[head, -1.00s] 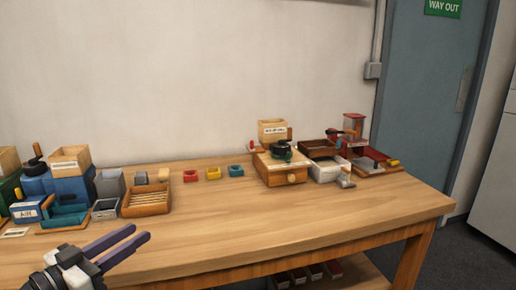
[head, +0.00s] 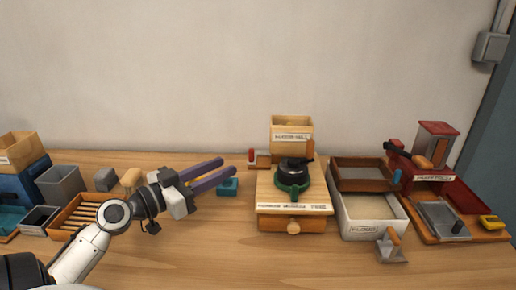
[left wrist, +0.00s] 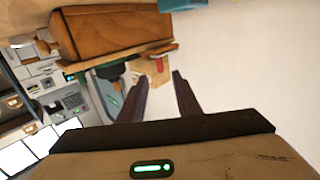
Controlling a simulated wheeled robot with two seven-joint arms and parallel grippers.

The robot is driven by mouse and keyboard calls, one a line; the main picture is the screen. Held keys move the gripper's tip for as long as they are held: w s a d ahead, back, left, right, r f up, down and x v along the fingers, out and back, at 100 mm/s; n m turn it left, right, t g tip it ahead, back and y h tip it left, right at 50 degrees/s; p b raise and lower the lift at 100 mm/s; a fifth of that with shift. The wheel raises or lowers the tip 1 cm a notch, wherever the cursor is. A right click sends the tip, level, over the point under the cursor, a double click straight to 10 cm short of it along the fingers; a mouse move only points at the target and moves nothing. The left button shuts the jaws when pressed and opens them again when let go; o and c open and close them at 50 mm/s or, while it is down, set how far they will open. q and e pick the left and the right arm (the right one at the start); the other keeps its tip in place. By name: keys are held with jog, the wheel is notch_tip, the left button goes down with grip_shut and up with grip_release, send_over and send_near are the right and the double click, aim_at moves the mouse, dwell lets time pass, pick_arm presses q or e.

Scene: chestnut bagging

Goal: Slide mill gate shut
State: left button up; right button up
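The mill (head: 291,205) is a wooden box with a drawer knob, a black and green grinder top and a labelled wooden hopper (head: 292,137) behind. A small wooden slide with an upright red handle (head: 252,158), which looks like the mill gate, sticks out left of the hopper. My left gripper (head: 227,168) has purple fingers, apart and empty, pointing right, left of the mill and short of the red handle. In the left wrist view the fingers (left wrist: 161,82) are spread, with a small red-and-wood piece beyond them. My right gripper is not in view.
A teal block (head: 228,188) sits below my left fingertips. A slatted wooden tray (head: 75,215) and grey bins (head: 58,182) stand left. A white box (head: 368,218), brown sieve tray (head: 362,174) and red press (head: 437,145) stand right. The front table is clear.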

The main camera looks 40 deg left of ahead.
pick_arm(q)
jog(key=p, duration=0.3)
send_near(259, 152)
notch_tip(259, 152, up, 2)
jog(key=w+d, duration=0.2)
jog(key=w, duration=0.1)
jog(key=shift+w+d+r, duration=0.1)
jog(key=shift+w+d, duration=0.05)
jog(key=shift+d, duration=0.05)
grip_shut()
